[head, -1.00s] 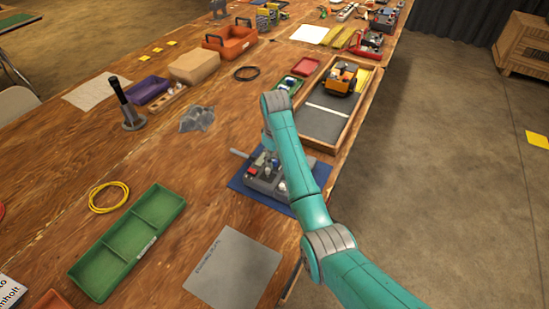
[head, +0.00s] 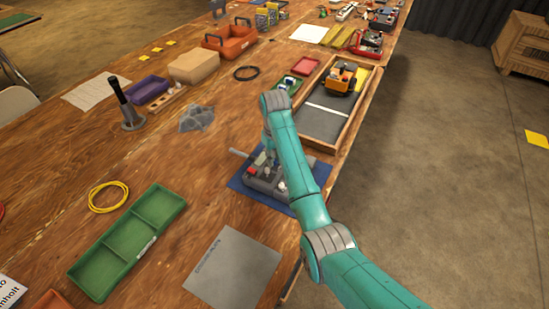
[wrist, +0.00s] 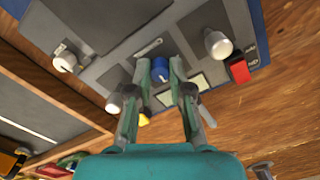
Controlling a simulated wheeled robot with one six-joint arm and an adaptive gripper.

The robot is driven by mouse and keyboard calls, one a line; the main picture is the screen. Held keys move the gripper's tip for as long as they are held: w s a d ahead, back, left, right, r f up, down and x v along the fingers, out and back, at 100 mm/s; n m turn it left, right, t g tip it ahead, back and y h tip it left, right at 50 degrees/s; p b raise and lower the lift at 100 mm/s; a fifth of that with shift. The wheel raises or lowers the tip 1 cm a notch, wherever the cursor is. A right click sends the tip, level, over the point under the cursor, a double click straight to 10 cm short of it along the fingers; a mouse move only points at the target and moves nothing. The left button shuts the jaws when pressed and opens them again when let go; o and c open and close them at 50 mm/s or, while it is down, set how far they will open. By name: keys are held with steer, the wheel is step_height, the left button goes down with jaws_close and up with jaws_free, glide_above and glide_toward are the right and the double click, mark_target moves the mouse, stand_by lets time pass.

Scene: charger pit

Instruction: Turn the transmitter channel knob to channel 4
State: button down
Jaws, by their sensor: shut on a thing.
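The grey transmitter (head: 258,184) lies on a blue mat (head: 236,183) near the table's right edge, partly hidden under my arm. In the wrist view its panel (wrist: 118,72) carries a blue knob (wrist: 161,70) with a pale pointer mark. My gripper (wrist: 160,66) is shut on the blue knob, one finger on each side of it. The channel numbers around the knob are not readable, so I cannot tell its setting. In the head view the gripper is mostly hidden by the arm.
Other panel controls stand close by: a white-capped knob (wrist: 66,60), a silver knob (wrist: 217,43) and a red switch (wrist: 239,70). A wooden-framed pit with a yellow loader (head: 340,80) lies beyond the transmitter. A green tray (head: 128,240) is left.

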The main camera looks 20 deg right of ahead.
steer(key=shift+m, duration=1.1)
steer(key=c, duration=1.1)
jaws_free()
steer(key=shift+o, duration=0.2)
